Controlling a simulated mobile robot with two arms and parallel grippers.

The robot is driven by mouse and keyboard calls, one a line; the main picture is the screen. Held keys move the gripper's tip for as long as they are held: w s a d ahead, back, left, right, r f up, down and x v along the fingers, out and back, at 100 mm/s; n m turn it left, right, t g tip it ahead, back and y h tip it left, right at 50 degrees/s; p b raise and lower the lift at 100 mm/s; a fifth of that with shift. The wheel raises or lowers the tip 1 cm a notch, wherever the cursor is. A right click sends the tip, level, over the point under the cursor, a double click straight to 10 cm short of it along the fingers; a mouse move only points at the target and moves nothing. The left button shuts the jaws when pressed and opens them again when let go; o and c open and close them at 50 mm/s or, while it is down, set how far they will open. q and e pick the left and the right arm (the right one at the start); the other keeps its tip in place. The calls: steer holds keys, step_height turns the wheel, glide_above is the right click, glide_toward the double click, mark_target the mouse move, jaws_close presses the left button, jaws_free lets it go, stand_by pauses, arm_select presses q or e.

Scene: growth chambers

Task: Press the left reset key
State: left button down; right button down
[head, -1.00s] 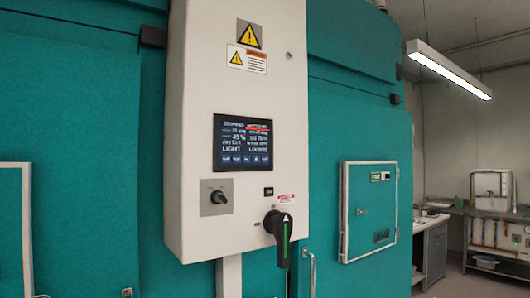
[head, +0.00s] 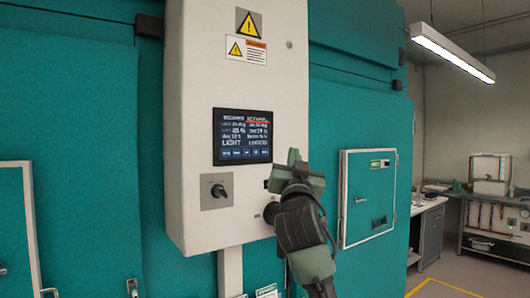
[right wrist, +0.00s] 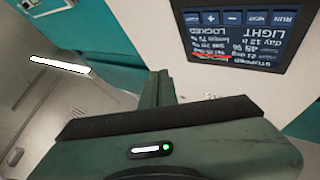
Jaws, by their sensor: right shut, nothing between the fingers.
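A white control cabinet (head: 185,150) on the teal wall carries a dark screen (head: 242,136). A row of blue keys (head: 243,153) runs along the screen's bottom. In the right wrist view the screen (right wrist: 235,38) is upside down, with keys such as RUN and NEXT; I cannot read a reset key. My right gripper (head: 293,157) is shut and empty, just right of and below the screen in the head view. Its green body fills the lower right wrist view. Contact with the cabinet cannot be told. My left gripper is not in view.
A dark knob (head: 218,191) on a grey plate sits below the screen. My right arm covers the cabinet's lower right, where the black rotary handle was. A small teal door (head: 368,195) is to the right. Benches (head: 495,215) stand farther back.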

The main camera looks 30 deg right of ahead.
mark_target(265, 152)
steer(key=shift+w+a+p, duration=0.15)
steer(key=shift+w+a, duration=0.05)
steer(key=shift+w, duration=2.05)
steer(key=shift+w+a+p, duration=0.15)
steer(key=shift+w+a, duration=0.05)
steer(key=shift+w, duration=2)
steer(key=shift+w, duration=0.1)
steer(key=shift+w, duration=0.3)
